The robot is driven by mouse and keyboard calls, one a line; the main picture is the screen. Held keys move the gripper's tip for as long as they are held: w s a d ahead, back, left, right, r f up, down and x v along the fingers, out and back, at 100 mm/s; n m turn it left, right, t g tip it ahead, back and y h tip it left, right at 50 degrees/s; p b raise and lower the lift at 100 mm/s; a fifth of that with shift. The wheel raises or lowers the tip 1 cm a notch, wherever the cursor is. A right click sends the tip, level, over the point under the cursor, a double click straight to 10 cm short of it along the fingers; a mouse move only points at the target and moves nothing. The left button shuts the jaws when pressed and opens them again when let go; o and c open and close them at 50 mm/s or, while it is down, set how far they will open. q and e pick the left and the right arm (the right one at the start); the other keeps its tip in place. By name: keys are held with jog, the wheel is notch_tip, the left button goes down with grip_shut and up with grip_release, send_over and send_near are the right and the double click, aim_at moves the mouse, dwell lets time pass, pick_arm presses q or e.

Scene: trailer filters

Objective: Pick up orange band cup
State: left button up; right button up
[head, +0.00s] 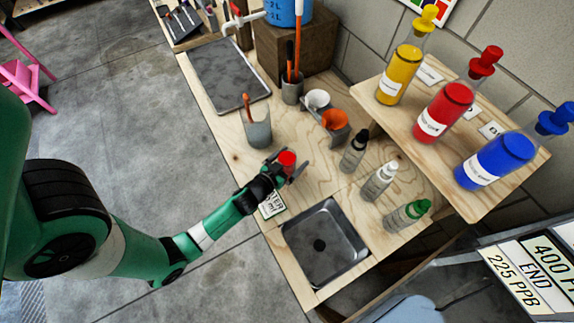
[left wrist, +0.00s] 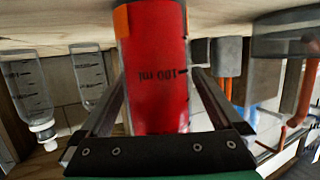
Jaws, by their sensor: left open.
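A cup (left wrist: 155,75) full of red, marked "100 ml", fills the middle of the left wrist view; an orange band (left wrist: 121,22) shows at its upper left edge. In the head view its red top (head: 287,158) shows at the end of my left arm. My left gripper (head: 287,167) is open, with one finger on either side of the cup. In the left wrist view the fingers stand apart along both sides of it; whether they touch it I cannot tell. My right gripper is not in view.
A grey cup with an orange stick (head: 258,133) stands behind the gripper. Small bottles with dark (head: 353,152), white (head: 378,182) and green caps (head: 406,215) stand to the right. A sink (head: 325,243) lies in front; a label card (head: 272,205) is beside the wrist.

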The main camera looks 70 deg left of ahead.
aim_at(293, 154)
pick_arm(q)
jog(key=c, duration=1.6)
jog(key=shift+r, duration=0.25)
jog(key=shift+r+p, duration=1.35)
jog(key=shift+r, duration=0.2)
jog(key=shift+d+r, duration=0.1)
jog(key=shift+d, duration=0.2)
jog(key=s+d+r+p, duration=0.3)
jog(key=d+r, duration=0.6)
jog(key=d, duration=0.4)
jog(key=shift+s+r, duration=0.15)
jog(key=shift+s, duration=0.05)
